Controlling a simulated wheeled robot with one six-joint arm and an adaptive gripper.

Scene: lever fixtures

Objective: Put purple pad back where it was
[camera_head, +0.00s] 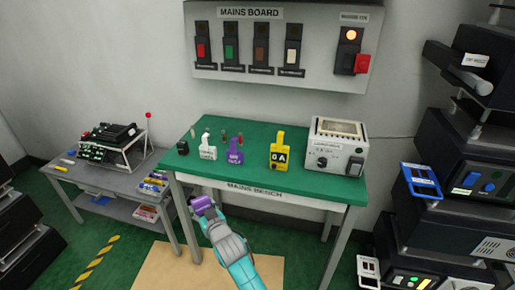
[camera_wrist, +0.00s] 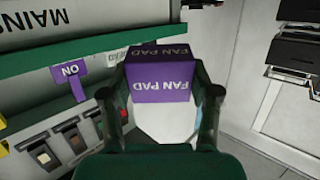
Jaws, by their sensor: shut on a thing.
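The purple pad is a block lettered FAN PAD (camera_wrist: 160,88). In the wrist view it sits between the two dark fingers of my gripper (camera_wrist: 161,93), which is shut on it. In the head view the purple pad (camera_head: 203,203) is at the tip of my gripper (camera_head: 202,207). It is held in front of the bench's front edge, left of the MAINS BENCH label, apart from the bench top. The pad's underside is hidden in both views.
The green-topped bench (camera_head: 255,185) bears a black block (camera_head: 183,147), white tag (camera_head: 208,151), purple tag (camera_head: 234,153), yellow tag (camera_head: 279,153) and a white instrument (camera_head: 337,147). The mains board (camera_head: 285,75) hangs behind. A grey side table (camera_head: 105,180) stands left; dark equipment (camera_head: 445,220) stands right.

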